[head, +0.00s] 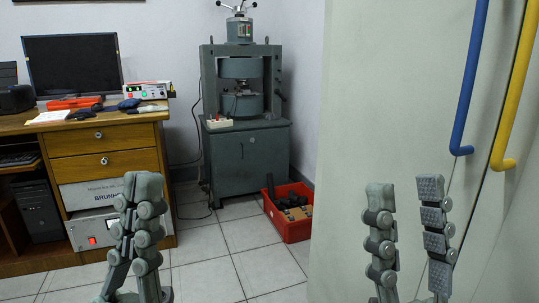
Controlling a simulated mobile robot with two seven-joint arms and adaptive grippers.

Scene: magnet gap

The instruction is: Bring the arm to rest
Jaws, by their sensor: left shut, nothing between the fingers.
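My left gripper (140,185) is at the lower left of the head view, in front of the wooden desk. Its fingers are together and nothing shows between them. My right gripper (405,188) is at the lower right, in front of the pale cabinet. Its two fingers stand upright and apart, with an empty gap between them. Both grippers point upward. The rest of both arms is below the picture edge.
A wooden desk (105,141) with a monitor stands at the left. A grey-green magnet machine (245,155) stands at the back, a red crate (289,226) beside it. A pale cabinet (390,90) with blue and yellow handles fills the right. Tiled floor (215,265) is clear in the middle.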

